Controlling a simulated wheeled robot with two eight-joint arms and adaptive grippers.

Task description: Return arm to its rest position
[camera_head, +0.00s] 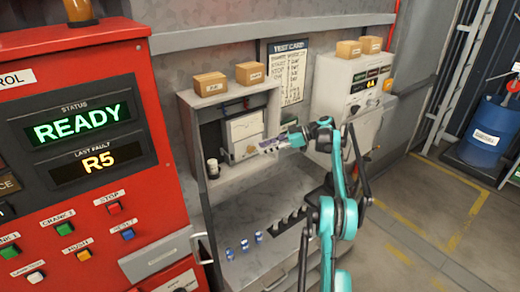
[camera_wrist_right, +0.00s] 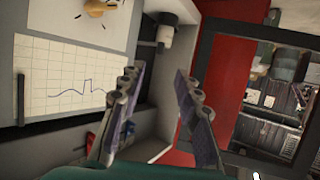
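My right arm (camera_head: 340,200), teal and dark, rises from the lower middle of the head view and bends left at its top. Its gripper (camera_head: 262,147) points left into the open front of a grey cabinet (camera_head: 232,96), before a chart recorder (camera_head: 243,130). In the right wrist view the two purple-padded fingers of the right gripper (camera_wrist_right: 162,105) stand apart with nothing between them. The chart paper (camera_wrist_right: 60,75) with a dark trace lies left of the fingers there. My left gripper is not in either view.
A red control panel (camera_head: 150,150) reading READY and R5 stands at the left. Small blue-and-white items (camera_head: 244,244) and a row of dark slots (camera_head: 290,221) are on the cabinet's counter. Boxes sit on the cabinets. A blue drum (camera_head: 493,125) stands far right; open floor lies before it.

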